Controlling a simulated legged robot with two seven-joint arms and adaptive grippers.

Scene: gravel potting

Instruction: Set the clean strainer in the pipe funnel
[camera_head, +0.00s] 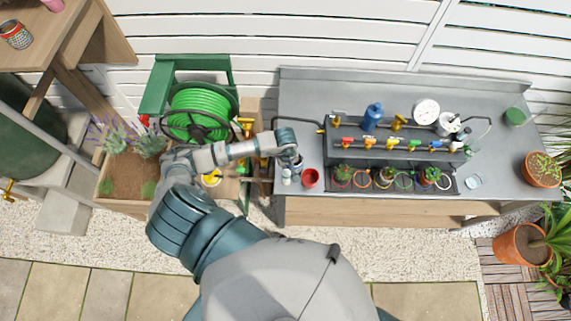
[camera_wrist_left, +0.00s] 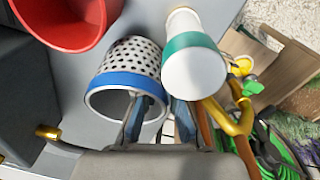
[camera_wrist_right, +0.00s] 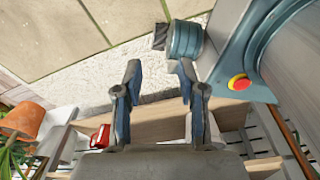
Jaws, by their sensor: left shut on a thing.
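The strainer (camera_wrist_left: 131,68) is a white perforated cylinder with a blue rim, its open end toward my left wrist camera. My left gripper (camera_wrist_left: 158,104) is shut on its rim wall, one finger inside the opening and one outside. In the head view my left gripper (camera_head: 290,160) is over the left end of the grey bench, and the strainer is partly hidden by it. A pale round fitting (camera_head: 448,122) on the pipe rig may be the pipe funnel; I cannot tell. My right gripper (camera_wrist_right: 160,76) is open and empty, away from the bench.
The pipe rig (camera_head: 400,150) with several coloured valves fills the bench middle. Small potted plants stand in front of it. A green hose reel (camera_head: 199,112) is left of the bench.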

